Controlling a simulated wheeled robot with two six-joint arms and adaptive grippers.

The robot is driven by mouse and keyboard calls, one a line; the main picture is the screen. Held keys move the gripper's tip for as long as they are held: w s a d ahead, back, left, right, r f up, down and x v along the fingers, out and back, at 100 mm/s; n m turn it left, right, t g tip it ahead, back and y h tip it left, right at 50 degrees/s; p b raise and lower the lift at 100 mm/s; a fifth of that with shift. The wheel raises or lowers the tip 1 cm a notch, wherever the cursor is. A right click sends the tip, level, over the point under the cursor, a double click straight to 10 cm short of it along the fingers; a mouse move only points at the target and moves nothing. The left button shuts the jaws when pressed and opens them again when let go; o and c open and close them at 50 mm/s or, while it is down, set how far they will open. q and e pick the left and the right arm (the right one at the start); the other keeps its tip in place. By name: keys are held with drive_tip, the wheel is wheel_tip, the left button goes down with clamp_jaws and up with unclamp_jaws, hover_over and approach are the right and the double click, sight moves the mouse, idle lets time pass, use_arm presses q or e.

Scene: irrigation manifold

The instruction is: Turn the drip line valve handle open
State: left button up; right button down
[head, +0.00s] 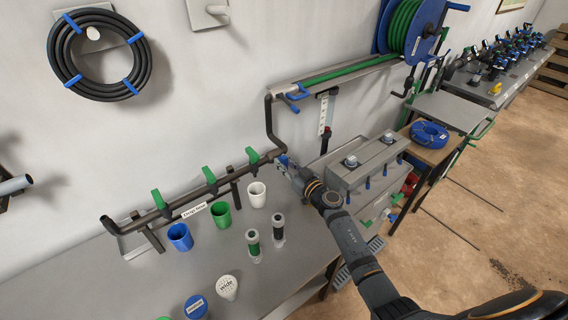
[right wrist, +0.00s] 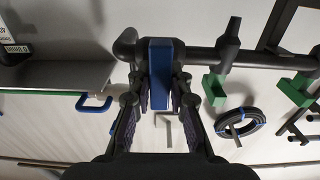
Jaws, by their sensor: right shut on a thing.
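The manifold pipe (head: 170,205) runs along the wall above the bench, with several green valve handles (head: 210,179) and a small white label (head: 193,212). At its right end my right gripper (head: 286,163) is shut on a blue valve handle. In the right wrist view the blue handle (right wrist: 160,72) stands between the two fingers of the right gripper (right wrist: 160,92), below the dark pipe. In the head view the gripper mostly hides this handle. Green handles (right wrist: 215,89) hang to its right in the wrist view. My left gripper is not in view.
Blue (head: 180,237), green (head: 221,215) and white (head: 257,194) cups and two small cylinders (head: 253,245) stand on the bench (head: 85,280). A grey box unit (head: 365,165) is close to the right arm.

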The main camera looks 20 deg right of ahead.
drive_tip(key=shift+n, duration=0.3)
drive_tip(key=n+p, duration=0.1)
drive_tip(key=n, duration=0.2)
drive_tip(key=shift+a, duration=0.1)
drive_tip(key=n, duration=0.2)
drive_tip(key=shift+n+p, duration=0.4)
drive_tip(key=n, duration=0.2)
drive_tip(key=shift+s+a+f+n, duration=0.1)
drive_tip(key=shift+a+f+n, duration=0.05)
drive_tip(key=shift+n, duration=0.25)
drive_tip(key=n, duration=0.4)
drive_tip(key=shift+f, duration=0.15)
drive_tip(key=n+b, duration=0.1)
drive_tip(key=n, duration=0.4)
drive_tip(key=shift+f, duration=0.15)
drive_tip(key=c, duration=1.2)
unclamp_jaws()
